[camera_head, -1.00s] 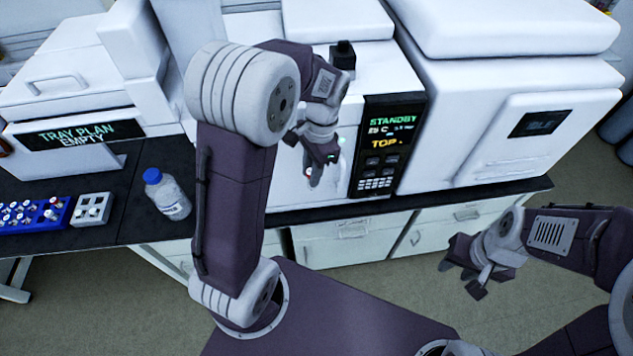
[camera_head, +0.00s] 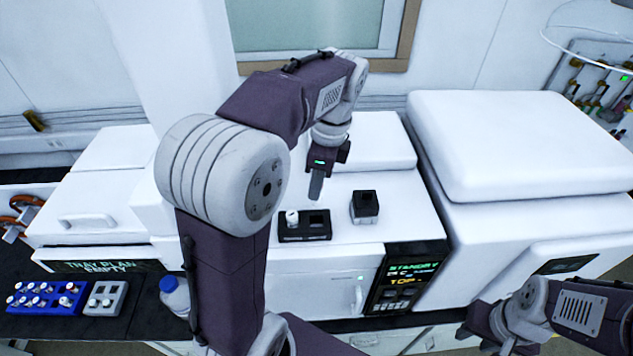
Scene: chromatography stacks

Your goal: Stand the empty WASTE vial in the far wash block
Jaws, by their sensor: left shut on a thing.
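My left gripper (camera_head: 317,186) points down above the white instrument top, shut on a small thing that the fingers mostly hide. I take it for the WASTE vial, but no label can be read. Below and a little left of the gripper is a black two-well block (camera_head: 306,238). A white-capped vial (camera_head: 292,216) stands in its left well, and its right well looks empty. A smaller black block (camera_head: 365,207) stands to its right. I cannot tell which is the far wash block.
A blue rack (camera_head: 45,298) with several vials and a grey rack (camera_head: 104,298) are on the dark bench at left, near a blue-capped bottle (camera_head: 174,292). A large white instrument (camera_head: 540,150) rises on the right. The white top around the black blocks is mostly clear.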

